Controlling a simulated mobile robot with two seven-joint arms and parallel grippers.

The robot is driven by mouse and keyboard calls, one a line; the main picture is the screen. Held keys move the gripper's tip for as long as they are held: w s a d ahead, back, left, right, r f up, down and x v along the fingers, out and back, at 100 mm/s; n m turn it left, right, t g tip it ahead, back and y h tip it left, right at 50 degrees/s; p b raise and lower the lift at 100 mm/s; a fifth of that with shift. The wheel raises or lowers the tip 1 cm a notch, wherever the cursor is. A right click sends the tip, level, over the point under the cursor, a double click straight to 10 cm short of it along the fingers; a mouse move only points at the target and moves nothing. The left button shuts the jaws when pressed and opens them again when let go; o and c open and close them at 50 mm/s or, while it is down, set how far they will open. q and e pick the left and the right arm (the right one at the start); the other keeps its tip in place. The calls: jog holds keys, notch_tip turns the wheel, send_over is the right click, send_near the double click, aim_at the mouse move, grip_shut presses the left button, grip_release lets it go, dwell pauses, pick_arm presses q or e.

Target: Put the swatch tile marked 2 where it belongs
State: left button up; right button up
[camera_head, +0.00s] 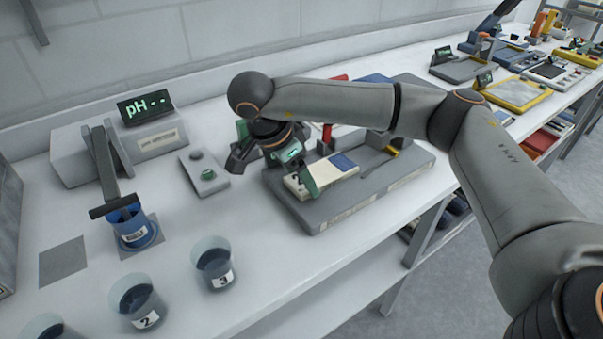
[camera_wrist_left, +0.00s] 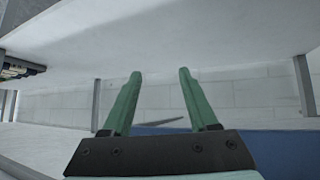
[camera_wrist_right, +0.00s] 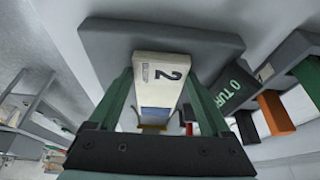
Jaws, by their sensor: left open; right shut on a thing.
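The swatch tile marked 2 (camera_head: 337,166) is a pale slab with a blue patch, over the grey slotted block (camera_head: 408,165) on the bench. My right gripper (camera_head: 296,178) is shut on the tile near its numbered end. In the right wrist view the tile (camera_wrist_right: 157,92) lies between the green fingers (camera_wrist_right: 160,74), with its 2 facing the camera and the grey block (camera_wrist_right: 105,40) beyond. I cannot tell whether the tile touches the block. My left gripper (camera_wrist_left: 160,73) is open and empty, outside the head view.
A pH meter (camera_head: 146,107) stands at the left by a blue beaker (camera_head: 131,228). Beakers marked 2 (camera_head: 139,304) and 3 (camera_head: 215,265) stand near the front edge. A small grey two-button box (camera_head: 204,175) is left of the block. More trays (camera_head: 513,95) are at far right.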

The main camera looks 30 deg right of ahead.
jog(key=o, duration=1.3)
jog(key=shift+o, duration=0.2)
jog(key=p+v, duration=0.1)
jog(key=v, duration=1.1)
jog(key=shift+r+p, duration=0.3)
